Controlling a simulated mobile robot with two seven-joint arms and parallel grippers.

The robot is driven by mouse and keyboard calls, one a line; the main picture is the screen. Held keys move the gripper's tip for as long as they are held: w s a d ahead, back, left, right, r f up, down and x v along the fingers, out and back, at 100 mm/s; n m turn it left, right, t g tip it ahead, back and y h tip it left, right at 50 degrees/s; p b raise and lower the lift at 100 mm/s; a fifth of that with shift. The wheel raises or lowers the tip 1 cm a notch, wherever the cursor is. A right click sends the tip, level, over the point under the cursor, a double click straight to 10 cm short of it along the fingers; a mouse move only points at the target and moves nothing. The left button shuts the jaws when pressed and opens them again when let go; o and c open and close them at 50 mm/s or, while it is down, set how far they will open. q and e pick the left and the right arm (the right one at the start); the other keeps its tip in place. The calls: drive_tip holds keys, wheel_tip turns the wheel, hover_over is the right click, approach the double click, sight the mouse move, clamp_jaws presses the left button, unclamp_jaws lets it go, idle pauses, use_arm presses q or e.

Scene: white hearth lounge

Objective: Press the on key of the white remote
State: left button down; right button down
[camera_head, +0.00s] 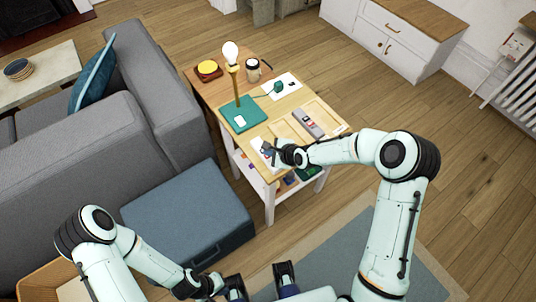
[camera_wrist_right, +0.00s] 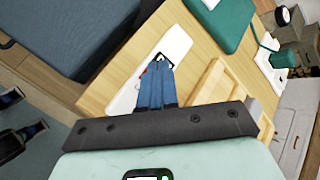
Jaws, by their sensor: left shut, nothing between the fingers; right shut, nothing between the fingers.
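The white remote (camera_wrist_right: 178,45) lies on the near left corner of the wooden side table (camera_head: 232,140), as a long white shape with a small red spot beside my fingers. In the head view the white remote (camera_head: 257,145) is partly covered by my right gripper (camera_head: 268,152). My right gripper's blue fingers (camera_wrist_right: 158,72) are shut and empty, with their tips over the remote; I cannot tell if they touch it. The on key cannot be made out. My left gripper (camera_head: 216,284) is shut and empty, low at the bottom of the head view, away from the table.
A grey remote (camera_head: 308,123) lies in a wooden tray right of the white one. A lamp (camera_head: 235,80) stands on a teal base behind. A yellow-topped button (camera_head: 208,67) and a jar (camera_head: 253,70) stand farther back. A blue ottoman (camera_head: 185,215) stands left of the table.

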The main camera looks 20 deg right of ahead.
sight(270, 158)
use_arm(q)
drive_tip(key=shift+s+f+b, duration=0.1)
drive_tip(key=shift+f+b, duration=0.2)
use_arm(e)
drive_tip(key=shift+f, duration=0.4)
use_arm(q)
drive_tip(key=shift+r, duration=0.1)
use_arm(e)
drive_tip(key=shift+r, duration=0.1)
use_arm(q)
drive_tip(key=shift+r+p, duration=0.45)
drive_tip(key=shift+p, duration=0.1)
use_arm(e)
drive_tip(key=shift+r, duration=0.75)
